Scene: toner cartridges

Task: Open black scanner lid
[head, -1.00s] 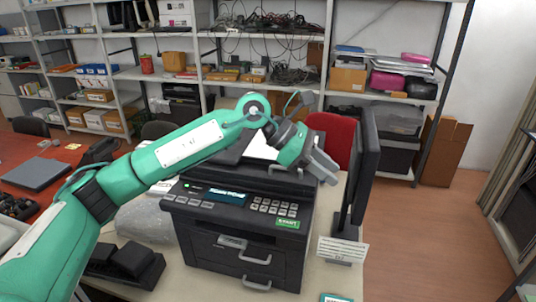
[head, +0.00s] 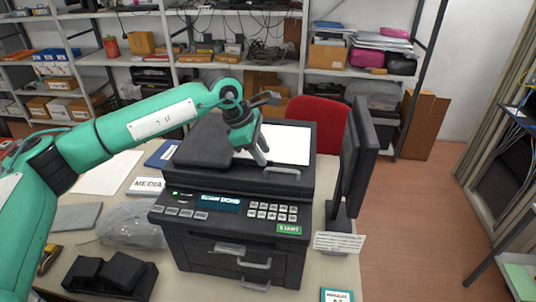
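The black scanner (head: 235,225) stands on the table, its display lit. Its black lid (head: 302,130) looks closed, with a grey handle (head: 282,171) at the front edge. A white sheet (head: 285,143) shows on top, and a dark flat block (head: 203,143) covers the left part. My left gripper (head: 262,154) is over the top, pointing down, left of and behind the handle and apart from it. It seems to hold nothing; the finger gap is unclear at this angle. My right gripper is not in view.
A black monitor (head: 360,155) stands close to the scanner's right side. A clear plastic bag (head: 145,222) and black blocks (head: 110,272) lie at left. A red chair (head: 318,112) and shelves are behind.

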